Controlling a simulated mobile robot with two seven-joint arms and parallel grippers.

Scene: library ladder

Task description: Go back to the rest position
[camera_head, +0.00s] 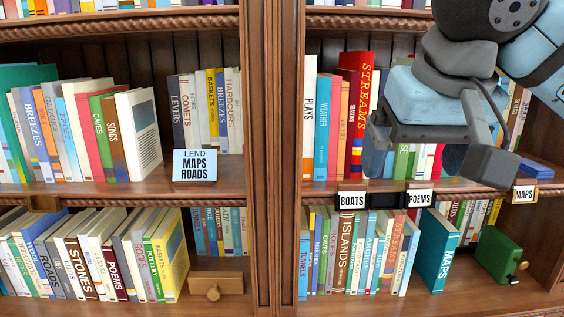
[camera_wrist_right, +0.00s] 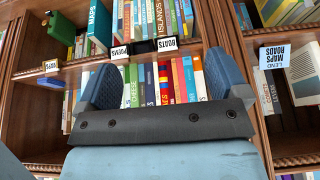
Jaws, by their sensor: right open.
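My right gripper (camera_head: 432,158) is in front of the right bookcase, at the upper right of the head view, where its arm comes in from the top right. In the right wrist view its two blue-grey fingers (camera_wrist_right: 163,84) stand wide apart, with nothing held between them. A row of upright books shows beyond the gap. In the head view the gripper hides part of the upper shelf's books. My left gripper is not in view.
A wooden upright (camera_head: 270,150) parts two bookcases. Close by are the shelf edge with BOATS (camera_head: 351,199) and POEMS (camera_head: 419,197) labels, the red STREAMS book (camera_head: 361,85), a teal MAPS book (camera_head: 436,250) and a green box-like object (camera_head: 498,254). A LEND MAPS ROADS sign (camera_head: 195,165) stands left.

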